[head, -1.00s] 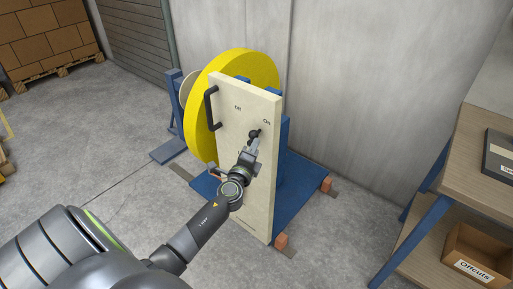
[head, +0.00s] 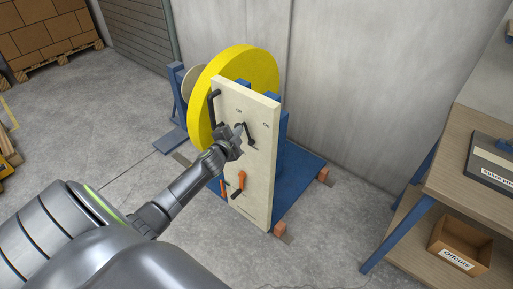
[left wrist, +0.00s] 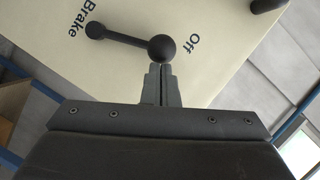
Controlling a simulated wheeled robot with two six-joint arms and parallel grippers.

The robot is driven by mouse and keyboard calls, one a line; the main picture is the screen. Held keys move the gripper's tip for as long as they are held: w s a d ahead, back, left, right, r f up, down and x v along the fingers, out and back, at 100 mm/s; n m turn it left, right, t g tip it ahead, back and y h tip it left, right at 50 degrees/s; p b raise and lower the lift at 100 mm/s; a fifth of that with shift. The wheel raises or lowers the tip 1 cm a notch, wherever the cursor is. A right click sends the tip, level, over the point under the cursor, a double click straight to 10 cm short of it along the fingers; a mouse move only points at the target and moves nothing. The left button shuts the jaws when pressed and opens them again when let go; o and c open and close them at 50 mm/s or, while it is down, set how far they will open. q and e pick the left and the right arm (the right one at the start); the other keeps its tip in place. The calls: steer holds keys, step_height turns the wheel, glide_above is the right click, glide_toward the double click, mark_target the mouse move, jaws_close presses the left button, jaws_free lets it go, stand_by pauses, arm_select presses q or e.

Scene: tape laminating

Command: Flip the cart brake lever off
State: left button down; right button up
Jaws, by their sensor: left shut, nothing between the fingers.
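The cart's cream panel (head: 258,185) stands upright in front of a yellow wheel (head: 240,62). The black brake lever (head: 249,138) is on the panel's upper part, tilted toward the "Off" label; the "On" label is to the right. In the left wrist view the lever's ball knob (left wrist: 162,47) sits beside "Off", and its pivot (left wrist: 95,30) is near the word "Brake". My left gripper (head: 239,130) is shut and empty, fingertips (left wrist: 161,68) right at the knob's edge; whether they touch cannot be told. My right gripper is not in view.
A black handle (head: 212,108) is on the panel's left edge, and an orange-handled lever (head: 241,180) is lower down. The blue base (head: 295,178) rests on the floor. A workbench (head: 455,185) with an Offcuts box (head: 462,243) stands at right. The floor between is clear.

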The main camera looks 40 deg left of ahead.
arm_select(q)
steer(key=shift+w+a+f, duration=0.1)
steer(key=shift+a+f, duration=0.1)
steer(key=shift+a, duration=1.1)
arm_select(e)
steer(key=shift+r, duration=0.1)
